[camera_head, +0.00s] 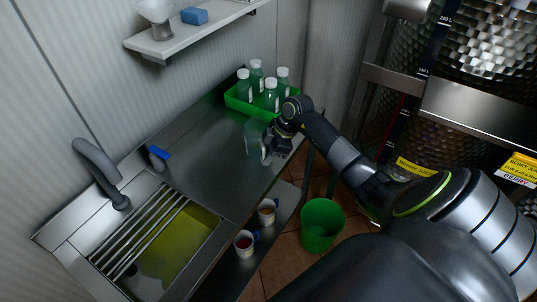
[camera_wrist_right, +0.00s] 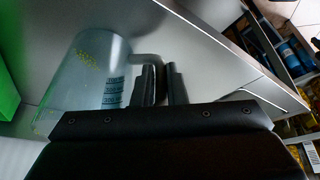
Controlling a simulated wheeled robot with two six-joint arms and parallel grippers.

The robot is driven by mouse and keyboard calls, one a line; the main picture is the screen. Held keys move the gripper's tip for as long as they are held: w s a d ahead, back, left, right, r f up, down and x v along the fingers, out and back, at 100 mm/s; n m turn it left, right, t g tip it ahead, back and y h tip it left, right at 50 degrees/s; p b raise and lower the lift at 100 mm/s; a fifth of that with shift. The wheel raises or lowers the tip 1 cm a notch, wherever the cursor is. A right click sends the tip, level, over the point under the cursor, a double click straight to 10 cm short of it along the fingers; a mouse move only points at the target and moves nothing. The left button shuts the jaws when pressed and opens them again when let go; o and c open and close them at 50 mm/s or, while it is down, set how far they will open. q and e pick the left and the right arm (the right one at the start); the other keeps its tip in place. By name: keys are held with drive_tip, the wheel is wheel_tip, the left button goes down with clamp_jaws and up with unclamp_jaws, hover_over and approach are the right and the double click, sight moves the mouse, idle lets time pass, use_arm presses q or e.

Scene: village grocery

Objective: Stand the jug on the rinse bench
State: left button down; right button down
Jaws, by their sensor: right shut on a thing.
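The jug (camera_head: 252,138) is clear and pale, near the right end of the steel rinse bench (camera_head: 205,150), just in front of the green tray. In the right wrist view the jug (camera_wrist_right: 88,75) fills the left side, with yellow marks and dark printing on its wall. My right gripper (camera_head: 268,152) is shut on the jug's handle (camera_wrist_right: 148,57); the two fingers (camera_wrist_right: 161,82) are on the handle. I cannot tell whether the jug's base touches the bench. My left gripper is not in view.
A green tray (camera_head: 237,105) holds several capped bottles at the bench's back right. A sink with a drain rack (camera_head: 140,235), a tap (camera_head: 95,165) and a blue-topped brush (camera_head: 157,157) are at left. Mugs (camera_head: 266,212) stand on the lower shelf; a green bin (camera_head: 322,222) is on the floor.

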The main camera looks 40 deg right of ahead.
drive_tip(key=c, duration=1.5)
unclamp_jaws()
drive_tip(key=shift+f, duration=0.1)
drive_tip(key=shift+o, duration=0.2)
drive_tip(key=b+v, duration=0.2)
drive_tip(key=v, duration=1)
drive_tip(key=shift+r+b, duration=0.25)
drive_tip(key=shift+b, duration=0.1)
